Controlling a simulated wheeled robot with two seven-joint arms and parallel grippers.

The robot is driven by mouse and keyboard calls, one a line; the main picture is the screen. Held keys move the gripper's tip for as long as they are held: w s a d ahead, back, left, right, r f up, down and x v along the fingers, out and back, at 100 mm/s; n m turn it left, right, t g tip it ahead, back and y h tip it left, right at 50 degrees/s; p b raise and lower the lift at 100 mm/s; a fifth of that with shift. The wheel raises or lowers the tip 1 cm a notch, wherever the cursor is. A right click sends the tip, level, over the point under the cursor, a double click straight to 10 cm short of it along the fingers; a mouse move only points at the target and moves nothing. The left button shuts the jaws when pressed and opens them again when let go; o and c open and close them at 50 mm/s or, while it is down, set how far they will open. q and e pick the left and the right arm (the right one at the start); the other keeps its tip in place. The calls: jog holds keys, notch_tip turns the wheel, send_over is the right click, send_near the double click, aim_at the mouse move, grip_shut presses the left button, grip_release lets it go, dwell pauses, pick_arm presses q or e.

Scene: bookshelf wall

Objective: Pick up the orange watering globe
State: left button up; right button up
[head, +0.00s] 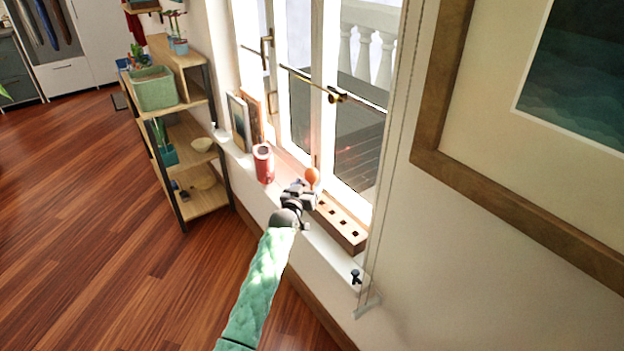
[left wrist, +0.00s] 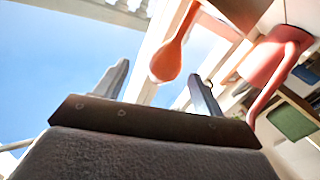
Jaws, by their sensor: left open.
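The orange watering globe (head: 312,176) stands at the window sill, its round bulb up, just beyond my left gripper (head: 303,187) in the head view. In the left wrist view the globe (left wrist: 168,62) hangs into the picture from the top, its bulb between and ahead of the two fingertips. My left gripper (left wrist: 158,84) is open, with a finger on each side of the bulb's line and no visible contact. The globe's lower stem is hidden by my gripper in the head view. My right gripper is in neither view.
A wooden block with square holes (head: 341,223) lies on the sill right of my gripper. Picture frames (head: 239,121) lean farther left. The window (head: 330,110) is behind the globe. A shelf (head: 203,200) stands left; the floor is clear.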

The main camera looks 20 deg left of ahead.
aim_at(309, 179)
pick_arm(q)
jog(key=shift+w+a+r, duration=0.1)
jog(key=shift+w+r, duration=0.05)
jog(key=shift+w, duration=0.65)
jog(key=w+p, duration=0.1)
jog(key=w, duration=0.2)
jog(key=shift+w+a, duration=0.1)
jog(key=shift+w, duration=0.45)
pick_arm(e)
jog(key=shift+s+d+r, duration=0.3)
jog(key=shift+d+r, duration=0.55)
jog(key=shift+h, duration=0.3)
pick_arm(q)
jog(key=c, duration=1.1)
jog(key=shift+o, duration=0.2)
